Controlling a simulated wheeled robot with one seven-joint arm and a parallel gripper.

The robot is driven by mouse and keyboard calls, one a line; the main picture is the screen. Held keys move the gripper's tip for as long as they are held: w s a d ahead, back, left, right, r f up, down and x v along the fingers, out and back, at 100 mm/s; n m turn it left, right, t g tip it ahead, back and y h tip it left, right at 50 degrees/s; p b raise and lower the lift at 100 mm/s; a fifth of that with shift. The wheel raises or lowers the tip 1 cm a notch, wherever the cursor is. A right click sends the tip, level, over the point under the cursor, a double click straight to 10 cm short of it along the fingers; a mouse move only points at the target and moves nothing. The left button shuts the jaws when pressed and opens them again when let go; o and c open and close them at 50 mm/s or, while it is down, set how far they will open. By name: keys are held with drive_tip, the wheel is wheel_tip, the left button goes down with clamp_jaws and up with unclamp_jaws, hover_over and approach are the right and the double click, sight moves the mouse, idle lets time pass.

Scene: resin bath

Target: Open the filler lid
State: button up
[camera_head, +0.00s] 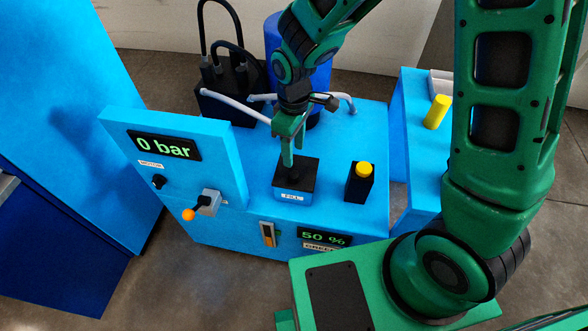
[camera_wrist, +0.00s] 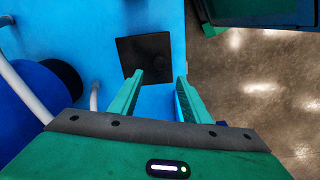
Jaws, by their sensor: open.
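The filler lid (camera_head: 306,172) is a flat black square above a white "FILL" label on the blue machine's top. It looks closed. My gripper (camera_head: 288,162) points down in front of the lid's left part in the head view and hides some of it. In the wrist view a dark square, which looks like the lid (camera_wrist: 148,50), lies flat on blue beyond the fingertips. My gripper (camera_wrist: 160,76) has its two green fingers apart there, with nothing between them. Whether a fingertip touches the lid, I cannot tell.
A black box with a yellow cap (camera_head: 362,170) stands right of the lid. A panel (camera_head: 180,150) reading "0 bar" rises at the left, with an orange-knobbed lever (camera_head: 190,214). Grey pipes and a blue drum (camera_head: 315,90) are behind. A yellow cylinder (camera_head: 437,111) stands on the right bench.

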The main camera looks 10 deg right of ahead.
sight(294, 174)
wheel_tip(294, 174, down, 10)
drive_tip(key=shift+d+f, duration=0.1)
idle(0.4)
clamp_jaws()
